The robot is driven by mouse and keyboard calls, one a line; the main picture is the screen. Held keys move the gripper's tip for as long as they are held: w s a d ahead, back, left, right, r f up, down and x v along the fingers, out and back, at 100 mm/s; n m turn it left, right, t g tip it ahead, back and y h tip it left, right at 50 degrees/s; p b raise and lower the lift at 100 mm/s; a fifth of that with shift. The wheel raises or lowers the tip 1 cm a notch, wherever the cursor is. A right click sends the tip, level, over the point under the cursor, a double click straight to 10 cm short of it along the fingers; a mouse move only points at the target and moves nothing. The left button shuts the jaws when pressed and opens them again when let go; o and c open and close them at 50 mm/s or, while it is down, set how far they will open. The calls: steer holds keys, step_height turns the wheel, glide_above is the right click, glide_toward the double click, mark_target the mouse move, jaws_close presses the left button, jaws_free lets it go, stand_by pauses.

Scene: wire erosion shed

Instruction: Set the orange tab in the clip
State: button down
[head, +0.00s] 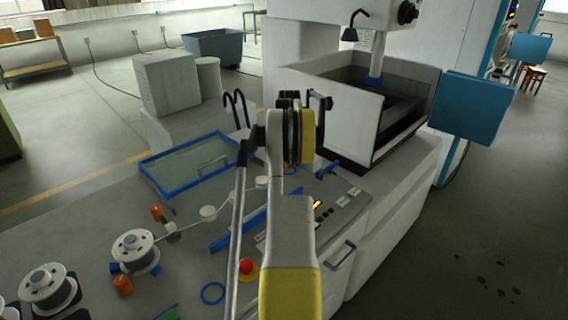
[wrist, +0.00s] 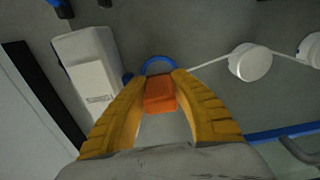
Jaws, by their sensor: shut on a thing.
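My gripper (wrist: 160,88) has two yellow fingers, shut on the orange tab (wrist: 160,97) in the wrist view. The tab is a small orange block held between the fingertips. A blue curved piece (wrist: 158,61) shows just beyond the tab; whether it touches the tab, or is the clip, I cannot tell. I cannot pick out the clip for sure in either view. In the head view my arm is in the middle over the machine's bench, and the fingers and tab cannot be made out there.
In the wrist view a white block (wrist: 88,72) is left of the fingers and a white roller (wrist: 250,62) with a wire is right. In the head view are wire spools (head: 134,250), a red button (head: 247,266), a blue-rimmed tray (head: 150,181) and an open machine tank (head: 340,120).

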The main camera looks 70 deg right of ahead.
steer(key=shift+f, duration=0.1)
stand_by(0.3)
steer(key=shift+f+b, duration=0.45)
steer(key=shift+f, duration=0.2)
steer(key=c, duration=1.1)
jaws_free()
